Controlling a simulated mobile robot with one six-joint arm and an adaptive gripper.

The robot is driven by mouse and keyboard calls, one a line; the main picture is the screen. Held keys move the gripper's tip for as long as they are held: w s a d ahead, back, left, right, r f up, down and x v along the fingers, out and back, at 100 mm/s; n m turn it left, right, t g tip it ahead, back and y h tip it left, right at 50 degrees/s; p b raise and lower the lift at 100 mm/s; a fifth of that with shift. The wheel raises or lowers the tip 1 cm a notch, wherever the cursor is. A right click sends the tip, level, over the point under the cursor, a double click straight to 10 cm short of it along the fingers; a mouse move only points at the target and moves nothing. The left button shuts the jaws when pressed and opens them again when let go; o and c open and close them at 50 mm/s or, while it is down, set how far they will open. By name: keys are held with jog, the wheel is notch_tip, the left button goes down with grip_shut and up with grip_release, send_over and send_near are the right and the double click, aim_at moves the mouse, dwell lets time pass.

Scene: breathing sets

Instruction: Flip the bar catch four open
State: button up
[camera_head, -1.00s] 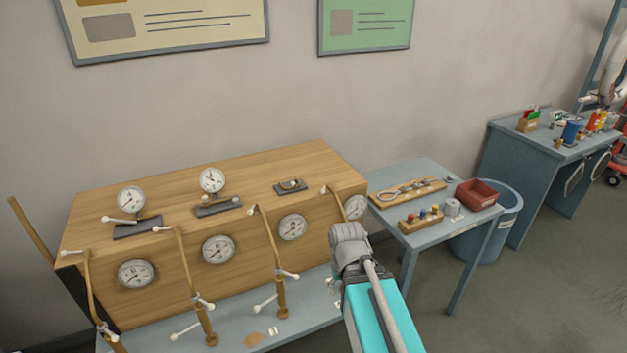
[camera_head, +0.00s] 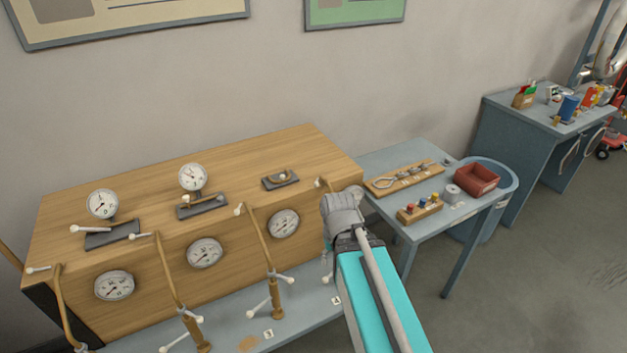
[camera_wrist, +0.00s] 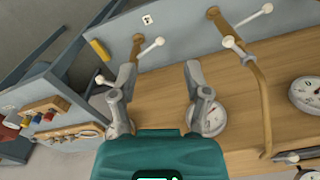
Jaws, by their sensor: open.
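The wooden box (camera_head: 150,250) carries a row of gauges and brass pipes with white-tipped levers. The fourth, rightmost station is mostly hidden behind my arm in the head view; a white knob (camera_head: 318,183) at its top shows. In the wrist view its short brass post (camera_wrist: 136,45) and a white-tipped lever (camera_wrist: 152,45) stand beyond my fingertips. I cannot tell which part is the catch or its position. My gripper (camera_wrist: 160,72) is open and empty, with a gauge (camera_wrist: 212,120) beyond and beside its right finger. It touches no lever that I can make out.
The third brass pipe (camera_wrist: 255,90) with its white levers stands to the right in the wrist view. A side table (camera_head: 415,215) with a tool board (camera_head: 405,178) and a red tray (camera_head: 477,180) stands right of the box. A blue bin (camera_head: 503,205) is behind it.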

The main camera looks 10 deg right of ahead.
jog(key=shift+d, duration=0.1)
notch_tip(320, 180, up, 17)
jog(key=m+t+y+p, duration=0.15)
jog(key=m+p, duration=0.45)
jog(key=p, duration=1.1)
send_over(316, 184)
jog(key=d, duration=0.3)
jog(key=shift+s+a+f+g+y, duration=0.1)
jog(key=shift+s+a+g+y, duration=0.05)
jog(key=shift+s+g+y, duration=0.15)
jog(key=shift+f+b, duration=0.15)
jog(key=shift+b, duration=0.25)
jog(key=f+b, duration=0.4)
jog(key=a+f+b, duration=0.1)
jog(key=f+b, duration=0.3)
jog(key=w+a+f+b, duration=0.1)
jog(key=f+b, duration=0.4)
jog(key=shift+w+a+f, duration=0.1)
jog(key=shift+a, duration=0.05)
jog(key=shift+c, duration=0.2)
grip_shut()
